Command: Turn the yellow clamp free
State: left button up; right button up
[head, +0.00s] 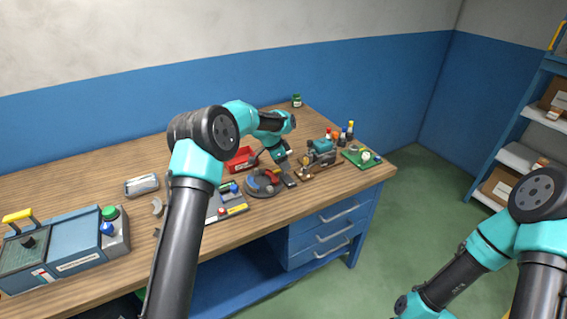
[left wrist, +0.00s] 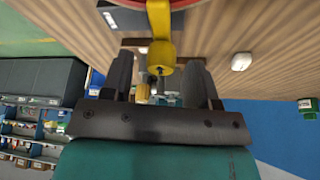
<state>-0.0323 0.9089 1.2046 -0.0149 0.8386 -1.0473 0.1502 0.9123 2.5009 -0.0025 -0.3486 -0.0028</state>
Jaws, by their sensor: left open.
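A yellow clamp (left wrist: 161,45) shows in the left wrist view as a yellow arm with a rounded end, between the two fingers of my left gripper (left wrist: 162,85). The fingers stand apart on either side of it, with gaps visible. Its upper end runs up to a red edge (left wrist: 185,4) at the top of the picture. In the head view my left gripper (head: 287,175) points down at a round dark device (head: 262,187) with red and blue parts. The clamp is too small to make out there. My right gripper is outside the pictures.
A red bin (head: 241,158) stands behind the round device. A grey-teal machine (head: 320,152) and a green board (head: 360,157) are to its right. A blue box with a yellow handle (head: 17,215) stands at far left. The back left of the wooden table (head: 70,180) is clear.

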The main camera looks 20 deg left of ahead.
pick_arm(q)
jog(key=shift+f, duration=0.2)
jog(key=c, duration=0.9)
